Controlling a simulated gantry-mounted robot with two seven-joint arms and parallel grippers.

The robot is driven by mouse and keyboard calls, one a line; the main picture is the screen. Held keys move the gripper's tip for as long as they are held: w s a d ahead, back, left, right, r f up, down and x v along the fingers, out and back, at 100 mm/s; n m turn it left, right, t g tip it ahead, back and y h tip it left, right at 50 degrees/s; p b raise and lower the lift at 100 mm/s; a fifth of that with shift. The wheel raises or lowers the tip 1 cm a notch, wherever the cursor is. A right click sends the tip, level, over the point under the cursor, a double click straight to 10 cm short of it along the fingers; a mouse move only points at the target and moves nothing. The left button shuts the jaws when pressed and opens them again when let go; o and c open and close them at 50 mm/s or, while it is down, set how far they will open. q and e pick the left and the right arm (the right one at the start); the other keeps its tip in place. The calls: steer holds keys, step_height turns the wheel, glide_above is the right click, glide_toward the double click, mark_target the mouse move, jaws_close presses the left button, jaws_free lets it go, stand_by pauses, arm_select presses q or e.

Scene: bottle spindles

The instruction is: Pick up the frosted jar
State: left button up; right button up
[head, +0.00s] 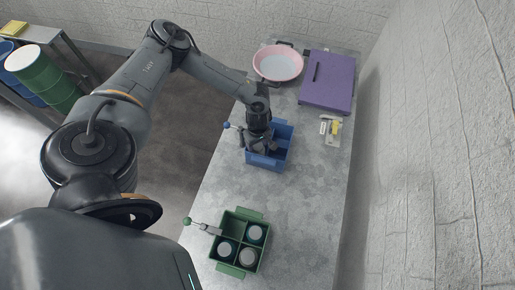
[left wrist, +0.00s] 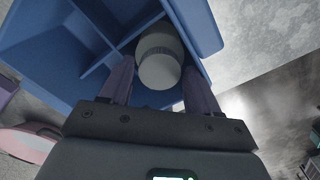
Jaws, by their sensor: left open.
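The frosted jar (left wrist: 160,62) shows in the left wrist view as a pale, whitish cylinder with a ridged band. It is in a compartment of the blue divided crate (left wrist: 60,50), between the two fingers of my left gripper (left wrist: 155,85). The fingers are apart, one on each side of the jar; I cannot tell whether either touches it. In the head view my left gripper (head: 262,142) is over the blue crate (head: 268,165) and hides the jar. My right gripper is not in view.
A green divided crate (head: 231,251) with several round-lidded jars stands at the near end of the metal table (head: 305,190). A pink basin (head: 278,63), a purple case (head: 327,80) and small items (head: 331,127) lie farther back. A wall runs along the right.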

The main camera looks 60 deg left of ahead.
arm_select(q)
steer(key=c, duration=1)
jaws_close()
steer(key=shift+r, duration=0.15)
